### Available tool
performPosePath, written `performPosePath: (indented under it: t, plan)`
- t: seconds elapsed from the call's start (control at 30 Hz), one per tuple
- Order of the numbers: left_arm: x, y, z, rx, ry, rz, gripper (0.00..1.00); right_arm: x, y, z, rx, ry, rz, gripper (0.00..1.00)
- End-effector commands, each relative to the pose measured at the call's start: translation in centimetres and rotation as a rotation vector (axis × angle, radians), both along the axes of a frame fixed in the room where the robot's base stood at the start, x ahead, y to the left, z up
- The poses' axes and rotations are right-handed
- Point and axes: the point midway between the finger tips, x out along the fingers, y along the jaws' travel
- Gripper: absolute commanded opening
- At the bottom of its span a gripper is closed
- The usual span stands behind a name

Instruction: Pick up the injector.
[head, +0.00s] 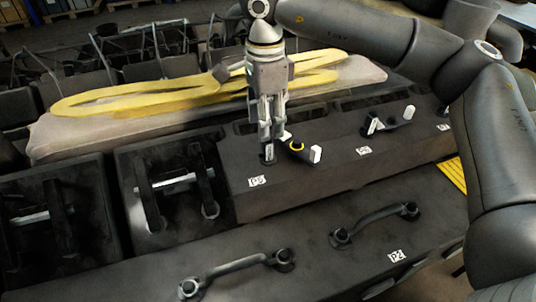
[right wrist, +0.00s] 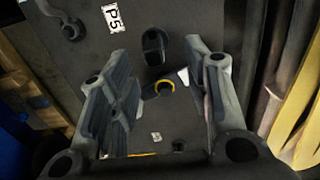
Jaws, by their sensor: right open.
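A dark part with a yellow ring and a pale end block, which looks like the injector (head: 297,146), sits on top of the dark engine block beside the P5 label. Its yellow ring also shows in the right wrist view (right wrist: 166,86). My right gripper (head: 268,132) points down just left of the ring, close above the block. In the right wrist view my right gripper (right wrist: 156,62) has its fingers apart with nothing clamped between them. The ring lies between the fingers in that picture, and a dark upright boss (right wrist: 154,46) stands near the fingertips. My left gripper is not in view.
A similar fitting with pale ends (head: 390,121) stands further right on the block. Two curved handles lie on the front cover (head: 300,235). Yellow slings (head: 130,104) lie on a pale pad behind. Open bays with metal bars (head: 165,184) are at the left.

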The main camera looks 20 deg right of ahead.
Motion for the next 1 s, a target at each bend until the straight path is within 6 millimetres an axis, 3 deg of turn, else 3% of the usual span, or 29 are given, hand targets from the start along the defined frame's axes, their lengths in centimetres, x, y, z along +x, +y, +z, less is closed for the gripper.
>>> performPosePath:
  t: [0.17, 0.5, 0.77, 1.0]
  plan:
    - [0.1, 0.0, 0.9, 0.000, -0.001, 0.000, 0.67, -0.3, -0.1, -1.0, -0.001, 0.003, 0.001, 0.45]
    - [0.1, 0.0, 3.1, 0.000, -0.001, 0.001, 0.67, -0.8, -0.3, -5.2, 0.000, 0.001, 0.000, 0.45]
    - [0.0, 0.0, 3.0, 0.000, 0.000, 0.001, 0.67, -0.8, -0.2, -5.7, 0.001, -0.001, 0.001, 0.45]
    - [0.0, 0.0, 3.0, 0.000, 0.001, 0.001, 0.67, -0.7, -0.2, -5.6, 0.001, -0.001, 0.000, 0.14]
